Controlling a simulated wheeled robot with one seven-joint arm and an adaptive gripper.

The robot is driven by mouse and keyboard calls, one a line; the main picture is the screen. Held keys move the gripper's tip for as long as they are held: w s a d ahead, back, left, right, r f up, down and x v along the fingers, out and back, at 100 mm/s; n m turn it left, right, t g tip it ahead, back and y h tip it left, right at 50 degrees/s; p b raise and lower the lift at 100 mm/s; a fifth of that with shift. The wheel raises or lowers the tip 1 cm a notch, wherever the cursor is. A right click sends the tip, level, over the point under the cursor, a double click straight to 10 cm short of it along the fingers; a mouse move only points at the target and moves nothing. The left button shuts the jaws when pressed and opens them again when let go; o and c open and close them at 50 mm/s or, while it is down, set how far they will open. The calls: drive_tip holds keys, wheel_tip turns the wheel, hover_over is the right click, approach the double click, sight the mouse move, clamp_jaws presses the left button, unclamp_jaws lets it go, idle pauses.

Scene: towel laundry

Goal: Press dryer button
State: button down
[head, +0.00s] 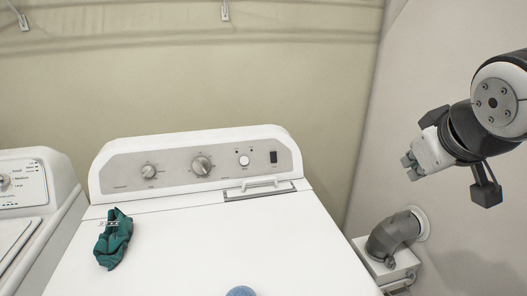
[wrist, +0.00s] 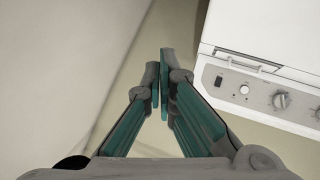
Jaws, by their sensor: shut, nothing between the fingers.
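The white dryer (head: 210,245) stands in the middle of the head view, with a grey control panel (head: 224,165) along its back. A small round white button (head: 244,160) sits on the panel, right of two knobs and left of a dark switch (head: 273,157). The button also shows in the wrist view (wrist: 244,90), near the dryer's corner. My gripper (head: 410,167) is to the right of the dryer, raised and apart from the panel. In the wrist view its fingers (wrist: 163,88) are shut with nothing between them.
A dark green cloth (head: 114,240) lies on the dryer top at left, and a blue round thing (head: 240,291) is at the bottom edge. A washer (head: 22,205) stands at left. A grey vent pipe (head: 393,233) leaves the right wall. Space above the dryer is clear.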

drive_tip(key=w+a+n+t+y+b, duration=0.1)
drive_tip(key=w+a+n+t+y, duration=0.2)
drive_tip(key=w, duration=0.5)
drive_tip(key=w+a+n+y+b, duration=0.1)
drive_tip(key=w+a+n, duration=0.3)
drive_tip(key=w, duration=0.5)
drive_tip(key=w+a+n+t+y+b, duration=0.1)
drive_tip(key=w+n+t+y, duration=0.1)
drive_tip(key=w+n, duration=0.45)
drive_tip(key=w+a+f+n+g+y+b, duration=0.2)
drive_tip(key=a+f+n+g+y, duration=0.5)
drive_tip(key=a+f+n, duration=0.3)
drive_tip(key=a+f+y, duration=0.1)
drive_tip(key=a+f, duration=0.3)
drive_tip(key=a, duration=0.1)
drive_tip(key=shift+w+y+b, duration=0.35)
drive_tip(key=shift+y, duration=0.05)
